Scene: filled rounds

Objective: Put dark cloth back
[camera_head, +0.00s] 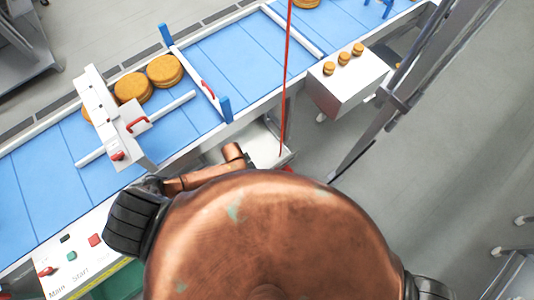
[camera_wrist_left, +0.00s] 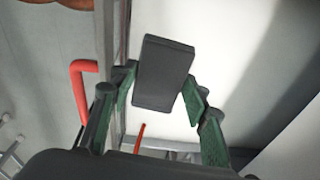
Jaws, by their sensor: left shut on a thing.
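The dark cloth (camera_wrist_left: 165,68) shows in the left wrist view as a dark grey, folded, block-like piece. It sits slightly tilted between the green-padded fingers of my left gripper (camera_wrist_left: 158,88), which is shut on it. A pale surface lies behind the cloth; I cannot tell whether the cloth touches it. In the head view my copper-coloured body and arm hide the left gripper and the cloth. My right gripper is in neither view.
A blue conveyor (camera_head: 240,51) with round golden biscuits (camera_head: 132,87) crosses the head view. A white gate (camera_head: 106,112) spans it. A white box (camera_head: 347,84) with several small biscuits stands right. A control panel (camera_head: 72,262) is lower left. A red handle (camera_wrist_left: 77,82) is near the left gripper.

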